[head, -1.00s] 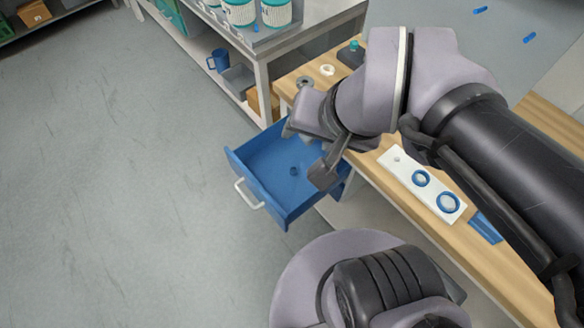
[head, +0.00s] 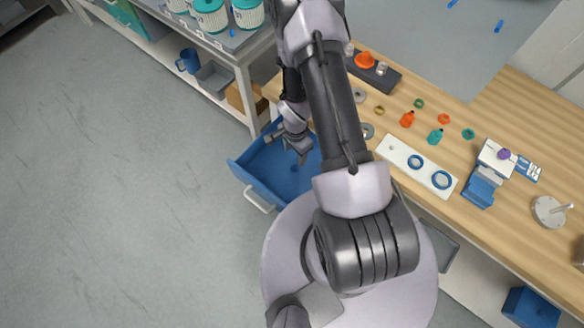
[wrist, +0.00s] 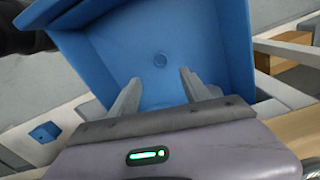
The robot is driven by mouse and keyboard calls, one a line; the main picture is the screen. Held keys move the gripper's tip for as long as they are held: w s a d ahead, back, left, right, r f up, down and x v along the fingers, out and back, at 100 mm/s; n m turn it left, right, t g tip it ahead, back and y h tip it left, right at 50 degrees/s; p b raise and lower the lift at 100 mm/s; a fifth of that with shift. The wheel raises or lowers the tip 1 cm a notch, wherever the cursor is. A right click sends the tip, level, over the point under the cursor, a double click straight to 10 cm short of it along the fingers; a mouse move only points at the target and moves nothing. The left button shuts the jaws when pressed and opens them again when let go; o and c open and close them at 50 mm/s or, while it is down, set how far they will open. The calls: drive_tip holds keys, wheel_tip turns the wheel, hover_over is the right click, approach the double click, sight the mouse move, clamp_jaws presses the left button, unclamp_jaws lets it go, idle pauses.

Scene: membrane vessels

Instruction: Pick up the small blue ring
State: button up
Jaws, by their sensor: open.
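A small blue ring (wrist: 160,60) lies on the floor of the open blue drawer (wrist: 100,62), blue on blue. The drawer also shows in the head view (head: 256,184), where I cannot clearly make out the ring. My gripper (wrist: 160,84) is open and empty. It points into the drawer, and the ring shows between and beyond its fingertips, apart from them. In the head view my gripper (head: 303,152) is over the right part of the drawer.
A shelf with a blue mug (head: 188,61) stands behind. The floor at left is clear.

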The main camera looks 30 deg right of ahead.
sight(293, 170)
wheel_tip(293, 170, down, 11)
drive_tip(key=b, duration=0.9)
drive_tip(key=shift+w+a+f, duration=0.1)
drive_tip(key=shift+a+f, duration=0.05)
clamp_jaws()
